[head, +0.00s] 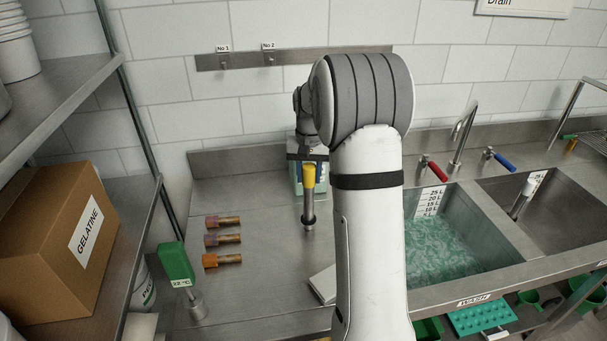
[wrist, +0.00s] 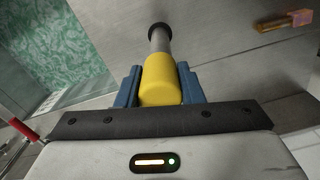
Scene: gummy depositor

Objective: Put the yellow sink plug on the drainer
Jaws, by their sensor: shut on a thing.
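The yellow sink plug (head: 308,178) is a steel tube with a yellow top and a black ring at its lower end. My gripper (head: 308,168) is shut on the yellow top, and the plug hangs roughly upright over the steel counter left of the sinks. I cannot tell whether its lower end touches the counter. In the wrist view, the blue fingers (wrist: 158,88) sit on both sides of the yellow top of the plug (wrist: 161,80). A ribbed rack (head: 597,142) at the far right edge looks like the drainer; it is partly cut off.
A sink of green water (head: 440,245) and a second sink (head: 560,215) holding a pale-topped tube lie right of my arm. Several orange-brown pieces (head: 222,240) and a green thermometer (head: 177,265) are at left. Taps (head: 462,130) rise behind the sinks.

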